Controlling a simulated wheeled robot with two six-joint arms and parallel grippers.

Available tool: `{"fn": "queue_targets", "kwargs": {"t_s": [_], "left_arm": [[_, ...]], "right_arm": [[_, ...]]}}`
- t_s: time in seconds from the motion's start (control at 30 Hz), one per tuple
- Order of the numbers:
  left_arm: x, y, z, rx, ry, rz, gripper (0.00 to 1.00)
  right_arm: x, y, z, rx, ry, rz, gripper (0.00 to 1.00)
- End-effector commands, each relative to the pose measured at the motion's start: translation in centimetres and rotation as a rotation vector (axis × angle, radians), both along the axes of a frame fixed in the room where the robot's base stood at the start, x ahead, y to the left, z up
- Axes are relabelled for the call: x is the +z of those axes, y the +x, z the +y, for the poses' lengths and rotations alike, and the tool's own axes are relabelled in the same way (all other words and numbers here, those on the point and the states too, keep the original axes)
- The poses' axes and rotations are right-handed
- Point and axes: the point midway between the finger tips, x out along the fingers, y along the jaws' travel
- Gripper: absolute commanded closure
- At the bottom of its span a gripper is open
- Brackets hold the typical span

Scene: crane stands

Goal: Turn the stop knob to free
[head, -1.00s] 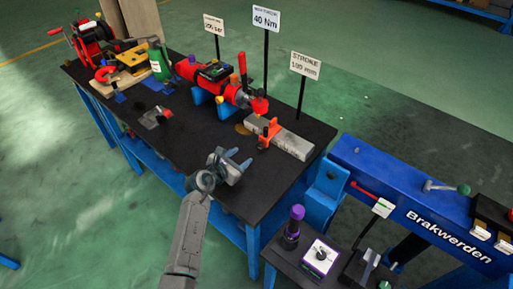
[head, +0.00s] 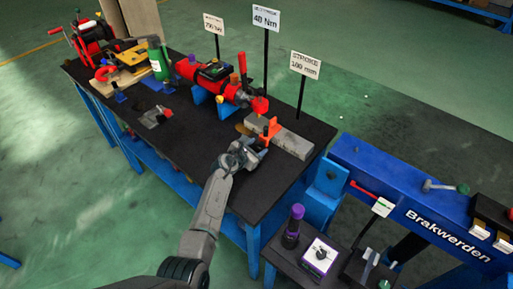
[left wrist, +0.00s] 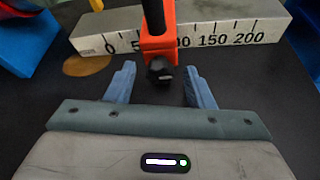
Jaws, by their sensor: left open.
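The stop is an orange block (left wrist: 158,42) straddling a grey scale bar (left wrist: 230,34) with numbers in the left wrist view. A black knob (left wrist: 161,71) sits on its near face, and a black rod (left wrist: 153,16) rises above it. In the head view the orange stop (head: 270,131) and the bar (head: 294,144) lie near the table's right end. My left gripper (left wrist: 161,86) is open, its two blue-grey fingers on either side of the knob's line and just short of it; no contact shows. In the head view my left gripper (head: 255,152) is just before the stop. The right gripper is out of view.
A red tool (head: 225,88) on blue supports stands behind the bar. Signs on thin posts, such as the stroke sign (head: 306,65), rise at the back edge. A blue beam (head: 400,200) stands at the right. The black table (head: 190,135) is clear left of my gripper.

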Motion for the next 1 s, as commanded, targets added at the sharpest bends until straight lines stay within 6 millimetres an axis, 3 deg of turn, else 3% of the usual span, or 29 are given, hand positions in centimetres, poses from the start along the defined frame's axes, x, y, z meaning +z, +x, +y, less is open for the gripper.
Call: {"fn": "queue_targets", "kwargs": {"t_s": [0.3,0.53,1.0], "left_arm": [[-0.02,0.15,-0.08,0.001,0.0,0.0,0.52],[-0.04,0.14,-0.07,0.001,0.0,0.0,0.97],[0.02,0.21,0.09,-0.001,-0.096,0.071,0.96]], "right_arm": [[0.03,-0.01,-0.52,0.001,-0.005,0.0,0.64],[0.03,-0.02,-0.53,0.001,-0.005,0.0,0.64],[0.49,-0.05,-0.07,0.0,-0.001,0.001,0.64]]}}
